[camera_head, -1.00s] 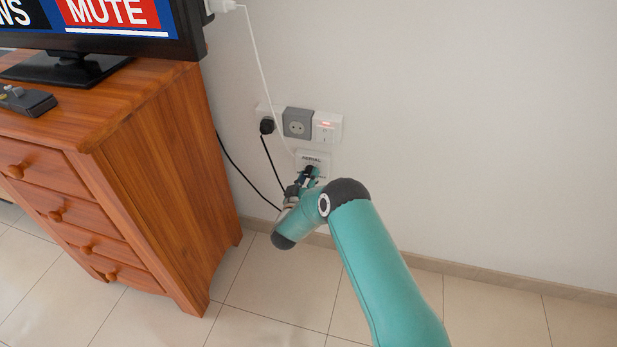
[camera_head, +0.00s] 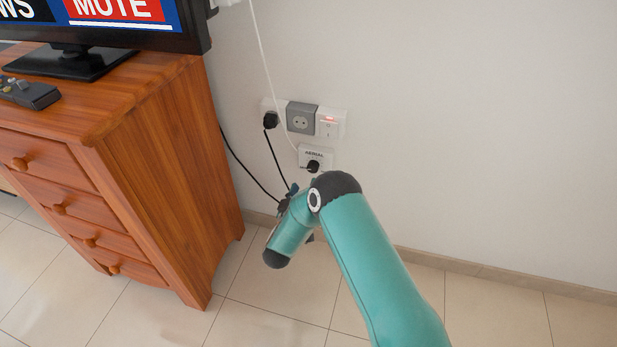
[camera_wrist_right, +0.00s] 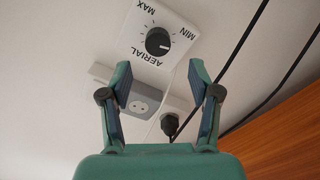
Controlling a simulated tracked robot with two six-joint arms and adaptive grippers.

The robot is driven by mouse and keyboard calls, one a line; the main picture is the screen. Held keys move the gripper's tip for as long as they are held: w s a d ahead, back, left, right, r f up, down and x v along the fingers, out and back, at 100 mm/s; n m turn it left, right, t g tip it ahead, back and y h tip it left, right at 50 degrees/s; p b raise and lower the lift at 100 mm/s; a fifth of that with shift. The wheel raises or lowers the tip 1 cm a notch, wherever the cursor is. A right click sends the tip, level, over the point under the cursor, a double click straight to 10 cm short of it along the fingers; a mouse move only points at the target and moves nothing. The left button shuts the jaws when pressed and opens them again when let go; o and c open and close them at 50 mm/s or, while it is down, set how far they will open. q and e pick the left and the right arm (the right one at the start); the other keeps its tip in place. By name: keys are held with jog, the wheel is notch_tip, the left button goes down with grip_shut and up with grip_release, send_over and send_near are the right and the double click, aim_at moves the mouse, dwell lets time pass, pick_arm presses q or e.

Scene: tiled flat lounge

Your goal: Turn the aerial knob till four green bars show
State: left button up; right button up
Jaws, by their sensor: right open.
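The aerial knob (camera_head: 313,166) is a black round dial on a white wall plate (camera_head: 304,153). In the right wrist view the knob (camera_wrist_right: 158,41) shows whole, on its plate (camera_wrist_right: 134,38) marked AERIAL, MIN and MAX. A small pale mark is on the knob's face. My right gripper (camera_wrist_right: 159,72) is open and empty, its fingers apart from the knob. In the head view it is mostly hidden behind my teal wrist, below and left of the knob. The TV screen (camera_head: 120,12) shows only its lower part, with MUTE on red; no green bars show. My left gripper is out of view.
Above the aerial plate are a grey socket (camera_head: 301,118), a black plug (camera_head: 270,120) and a white switch (camera_head: 330,123). Cables hang beside them. A wooden drawer chest (camera_head: 160,170) stands left, with a remote (camera_head: 28,93) on top. The wall at right is clear.

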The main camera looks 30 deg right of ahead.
jog(key=v, duration=0.5)
jog(key=shift+d, duration=0.1)
dwell(0.3)
jog(key=s+a+f+n+g+y, duration=0.3)
jog(key=s+a+f+g+y, duration=0.1)
jog(key=s+a+f+y, duration=0.8)
jog(key=s+a+f+m+g+y, duration=0.1)
jog(key=s+a+g+y, duration=0.25)
jog(key=s, duration=0.45)
jog(key=s+a+f+m+g+y, duration=0.15)
jog(key=s+a+g, duration=0.25)
jog(key=s, duration=0.5)
notch_tip(320, 180, up, 33)
jog(key=p, duration=3.1)
jog(key=shift+w+f+n+y+p, duration=0.2)
jog(key=shift+w+n+y+p, duration=0.1)
jog(key=shift+n+p, duration=0.05)
